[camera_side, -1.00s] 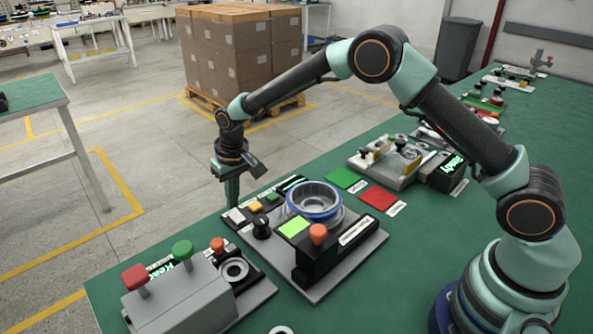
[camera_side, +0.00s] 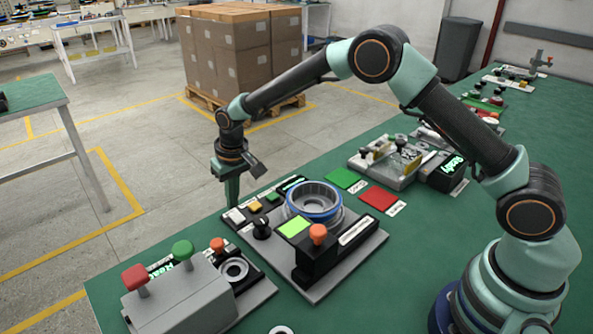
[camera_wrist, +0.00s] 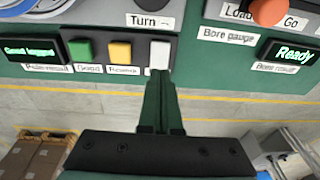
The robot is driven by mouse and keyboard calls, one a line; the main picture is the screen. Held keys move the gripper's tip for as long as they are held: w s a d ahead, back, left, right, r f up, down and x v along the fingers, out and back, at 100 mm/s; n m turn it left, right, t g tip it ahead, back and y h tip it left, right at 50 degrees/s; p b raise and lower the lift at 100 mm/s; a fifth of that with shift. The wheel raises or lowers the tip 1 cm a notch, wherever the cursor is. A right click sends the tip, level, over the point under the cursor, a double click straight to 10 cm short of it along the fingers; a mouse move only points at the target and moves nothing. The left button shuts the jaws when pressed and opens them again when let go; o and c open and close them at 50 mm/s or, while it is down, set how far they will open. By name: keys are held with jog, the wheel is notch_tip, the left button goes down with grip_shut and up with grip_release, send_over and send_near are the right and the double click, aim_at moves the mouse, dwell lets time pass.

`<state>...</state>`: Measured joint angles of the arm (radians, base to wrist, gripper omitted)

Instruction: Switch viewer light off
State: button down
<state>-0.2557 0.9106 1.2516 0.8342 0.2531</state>
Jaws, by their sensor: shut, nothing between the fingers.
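The viewer (camera_side: 314,200) is a round housing with a blue rim, in the middle of the grey station plate. Its inside looks grey and unlit. On the black button strip at the plate's left edge, a white button (camera_side: 235,216) sits beside a yellow and a green one; the white button (camera_wrist: 159,54) also shows in the wrist view. My gripper (camera_side: 232,204) is shut and empty, pointing down at the white button. In the wrist view its fingertips (camera_wrist: 158,78) overlap the button's lower edge; I cannot tell whether they touch. The label below that button is hidden.
A black knob (camera_side: 261,228) marked "Turn" and an orange-topped button (camera_side: 318,233) stand on the same plate. A grey box (camera_side: 182,301) with red and green plungers is at the front left. The "Good logged" display (camera_wrist: 31,51) is lit.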

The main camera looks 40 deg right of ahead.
aim_at(235, 213)
jog(key=shift+f, duration=1.15)
dwell(0.9)
jog(key=shift+r, duration=3.55)
